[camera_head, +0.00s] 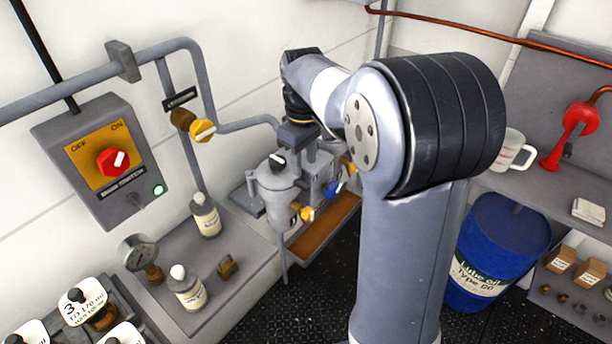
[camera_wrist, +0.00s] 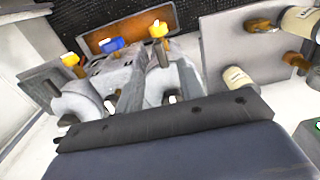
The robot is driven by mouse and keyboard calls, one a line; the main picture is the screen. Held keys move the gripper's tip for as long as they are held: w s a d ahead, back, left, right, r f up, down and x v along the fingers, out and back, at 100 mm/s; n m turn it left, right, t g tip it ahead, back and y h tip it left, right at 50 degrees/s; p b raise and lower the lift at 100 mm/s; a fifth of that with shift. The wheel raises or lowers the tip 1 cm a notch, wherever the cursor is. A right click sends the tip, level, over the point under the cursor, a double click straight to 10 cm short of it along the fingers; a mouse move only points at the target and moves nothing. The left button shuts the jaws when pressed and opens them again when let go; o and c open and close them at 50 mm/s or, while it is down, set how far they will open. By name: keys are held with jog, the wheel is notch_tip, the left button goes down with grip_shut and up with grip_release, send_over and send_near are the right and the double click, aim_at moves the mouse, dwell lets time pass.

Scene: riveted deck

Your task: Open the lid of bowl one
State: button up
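A grey duplex unit with two bowls stands against the wall. The nearer bowl (camera_head: 282,196) has a lid with a black knob (camera_head: 278,161) and appears closed. The other bowl is mostly hidden behind my gripper and the nearer bowl. No number is readable on either bowl. In the wrist view two rounded grey bowl tops (camera_wrist: 78,98) (camera_wrist: 176,75) show beyond the dark gripper body, with yellow and blue valve handles (camera_wrist: 112,46) past them. My gripper (camera_head: 306,150) points down just above and behind the nearer lid. Its fingers are too hidden to judge their opening or any contact.
Grey pipes (camera_head: 200,85) run along the wall beside the unit. A blue oil drum (camera_head: 497,250) stands at right. A brown tray (camera_head: 325,228) lies at the unit's foot.

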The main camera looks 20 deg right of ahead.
aim_at(304, 185)
notch_tip(304, 185, down, 6)
jog(key=shift+f, duration=0.25)
grip_shut()
dwell(0.4)
